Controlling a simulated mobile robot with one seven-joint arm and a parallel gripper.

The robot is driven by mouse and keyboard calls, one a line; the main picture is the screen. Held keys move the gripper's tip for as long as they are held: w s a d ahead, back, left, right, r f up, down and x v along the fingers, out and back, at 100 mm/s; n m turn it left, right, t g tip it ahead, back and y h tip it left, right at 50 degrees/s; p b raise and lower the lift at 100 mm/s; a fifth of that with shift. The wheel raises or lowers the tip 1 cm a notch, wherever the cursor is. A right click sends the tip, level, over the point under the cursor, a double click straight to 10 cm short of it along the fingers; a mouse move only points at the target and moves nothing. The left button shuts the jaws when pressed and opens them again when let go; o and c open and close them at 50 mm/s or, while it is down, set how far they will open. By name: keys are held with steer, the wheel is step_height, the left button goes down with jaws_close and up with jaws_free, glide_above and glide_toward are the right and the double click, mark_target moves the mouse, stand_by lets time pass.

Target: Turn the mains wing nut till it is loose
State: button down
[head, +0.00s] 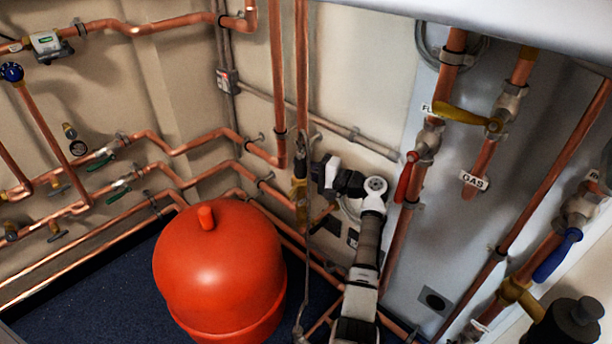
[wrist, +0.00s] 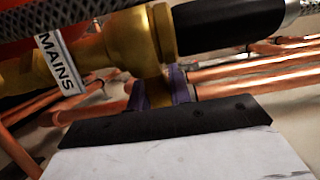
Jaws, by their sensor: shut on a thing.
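The mains valve is a brass body (wrist: 105,45) with a white MAINS label (wrist: 59,64) in the wrist view. In the head view it is a small brass fitting (head: 299,188) on a vertical pipe behind the red tank. My gripper (wrist: 157,92) shows two purple-grey fingertips just below the brass body, shut on a small brass piece between them, which I take to be the wing nut (wrist: 157,88). The fingers hide most of its shape, so its angle is unclear. In the head view my gripper (head: 318,174) reaches the fitting from the right.
A large red tank (head: 219,260) stands on the floor left of my arm. Copper pipes (wrist: 255,72) run close behind my fingers. A black sleeve (wrist: 228,28) and braided hose (wrist: 304,9) join the brass body. Red (head: 406,177) and yellow (head: 468,115) lever handles are on the right.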

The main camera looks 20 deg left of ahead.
steer(key=shift+a+r+g, duration=0.1)
steer(key=shift+a+g, duration=0.05)
steer(key=shift+g, duration=0.15)
steer(key=c, duration=1.3)
jaws_free()
